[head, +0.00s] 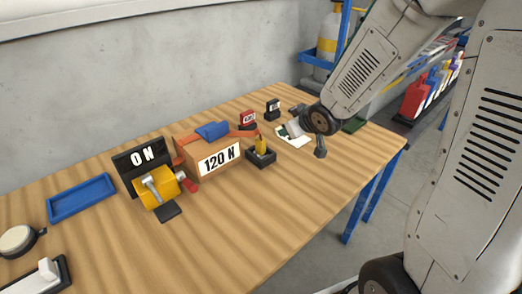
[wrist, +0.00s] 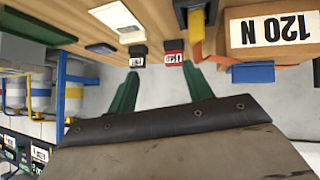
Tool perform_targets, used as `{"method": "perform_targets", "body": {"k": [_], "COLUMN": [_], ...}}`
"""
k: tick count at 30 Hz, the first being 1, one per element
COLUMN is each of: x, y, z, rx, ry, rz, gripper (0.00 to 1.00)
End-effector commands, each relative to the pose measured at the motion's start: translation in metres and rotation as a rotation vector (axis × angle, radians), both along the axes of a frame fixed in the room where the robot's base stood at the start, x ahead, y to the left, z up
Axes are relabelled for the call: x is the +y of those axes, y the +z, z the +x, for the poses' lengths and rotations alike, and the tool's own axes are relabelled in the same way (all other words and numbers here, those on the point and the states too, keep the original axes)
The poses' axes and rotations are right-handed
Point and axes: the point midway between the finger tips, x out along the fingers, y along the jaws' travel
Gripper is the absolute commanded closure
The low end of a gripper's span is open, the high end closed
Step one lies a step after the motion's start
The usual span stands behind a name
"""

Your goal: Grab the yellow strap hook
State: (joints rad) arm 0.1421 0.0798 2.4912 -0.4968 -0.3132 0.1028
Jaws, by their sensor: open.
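The yellow strap hook (head: 261,144) stands upright in a small black holder (head: 262,158) on the wooden table, beside the right side of the box marked 120 N (head: 219,160). In the wrist view, which is upside down, the yellow hook (wrist: 196,38) shows beyond and to the right of the right green finger. My gripper (wrist: 160,72) is open, with nothing between its two green fingers. In the head view my arm's end is to the right of the hook, apart from it, and the fingers are largely hidden.
An orange strap with a blue piece (head: 212,130) lies over the box. A red block (head: 248,119) and a black block (head: 273,106) stand behind the hook. A yellow device (head: 158,190) and a blue tray (head: 82,197) are at left. The table's front middle is clear.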

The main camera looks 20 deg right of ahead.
Motion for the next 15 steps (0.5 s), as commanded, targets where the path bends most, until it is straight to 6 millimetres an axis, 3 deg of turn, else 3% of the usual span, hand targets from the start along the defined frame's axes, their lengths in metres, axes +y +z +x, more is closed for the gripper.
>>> {"method": "perform_targets", "body": {"k": [1,6,15], "x": [0.005,0.028,0.048], "y": [-0.019,-0.054,-0.073], "z": [0.010,0.029,0.035], "rx": [-0.030,-0.159,-0.255], "ry": [0.043,0.177,0.263], "rz": [0.031,0.159,0.282], "gripper": [0.49,0.49,0.49]}}
